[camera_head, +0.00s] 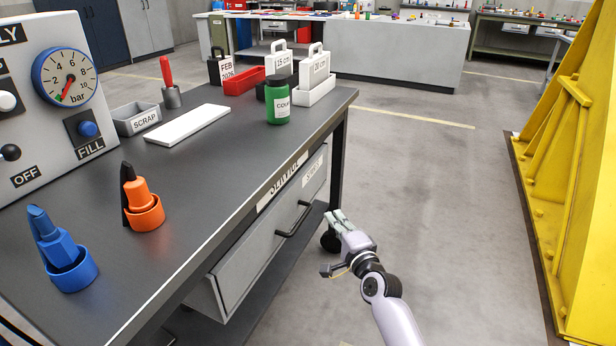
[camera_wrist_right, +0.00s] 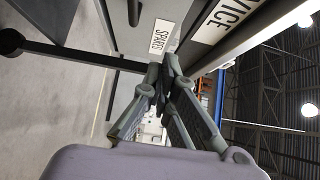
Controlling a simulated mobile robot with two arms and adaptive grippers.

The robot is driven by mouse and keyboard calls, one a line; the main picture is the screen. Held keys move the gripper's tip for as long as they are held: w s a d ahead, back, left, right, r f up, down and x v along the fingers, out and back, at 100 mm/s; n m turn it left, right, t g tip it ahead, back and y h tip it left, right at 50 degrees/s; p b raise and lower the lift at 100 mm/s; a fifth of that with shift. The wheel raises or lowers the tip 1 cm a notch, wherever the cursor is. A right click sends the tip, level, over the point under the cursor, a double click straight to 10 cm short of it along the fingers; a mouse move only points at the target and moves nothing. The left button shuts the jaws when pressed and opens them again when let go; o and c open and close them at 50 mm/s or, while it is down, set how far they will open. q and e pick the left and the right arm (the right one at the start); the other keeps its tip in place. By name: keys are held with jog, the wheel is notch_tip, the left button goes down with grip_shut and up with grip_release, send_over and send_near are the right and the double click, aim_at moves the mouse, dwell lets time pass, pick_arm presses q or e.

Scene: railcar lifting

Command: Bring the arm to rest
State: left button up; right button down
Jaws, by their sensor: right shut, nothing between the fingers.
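My right gripper (camera_head: 337,220) is in the lower middle of the head view, over the floor beside the workbench's drawer end. Its fingers are together and hold nothing. In the right wrist view the fingers (camera_wrist_right: 167,78) meet at the tips, in front of a panel with a SPARES label (camera_wrist_right: 160,37). The grey drawer (camera_head: 262,262) with its dark bar handle (camera_head: 294,219) is to the left of the gripper, which looks apart from it. My left gripper is not in view.
The dark workbench (camera_head: 221,168) fills the left side; it carries a pressure-gauge panel (camera_head: 40,100), blue (camera_head: 62,248) and orange (camera_head: 142,200) nozzle-like pieces, and a green bottle (camera_head: 277,100). A yellow steel frame (camera_head: 585,190) stands at right. The floor between (camera_head: 430,190) is clear.

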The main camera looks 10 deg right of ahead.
jog(key=s+a+f+n+g, duration=0.2)
jog(key=s+f+n+g, duration=0.3)
jog(key=s+f, duration=0.45)
jog(key=s+a+f+n+g, duration=0.2)
jog(key=s+f+n+g, duration=0.1)
jog(key=s+f+n, duration=0.55)
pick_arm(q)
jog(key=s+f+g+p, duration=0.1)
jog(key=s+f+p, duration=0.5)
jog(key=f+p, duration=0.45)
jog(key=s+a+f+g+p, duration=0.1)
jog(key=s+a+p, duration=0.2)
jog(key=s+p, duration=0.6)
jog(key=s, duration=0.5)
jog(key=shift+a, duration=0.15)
pick_arm(e)
jog(key=s+d+f+n+g+h, duration=0.1)
jog(key=s+f, duration=0.4)
jog(key=s, duration=0.9)
jog(key=s+d+f+n+g+h, duration=0.1)
jog(key=s+f+g, duration=0.4)
jog(key=s, duration=0.9)
jog(key=s+d+f+n+g, duration=0.2)
jog(key=s+d+f, duration=0.3)
jog(key=s, duration=0.9)
notch_tip(320, 180, down, 2)
jog(key=shift+s+f+n+g+h, duration=0.15)
jog(key=shift+f+n+g+h, duration=0.1)
jog(key=shift+n+g+h, duration=0.25)
jog(key=shift+d, duration=0.1)
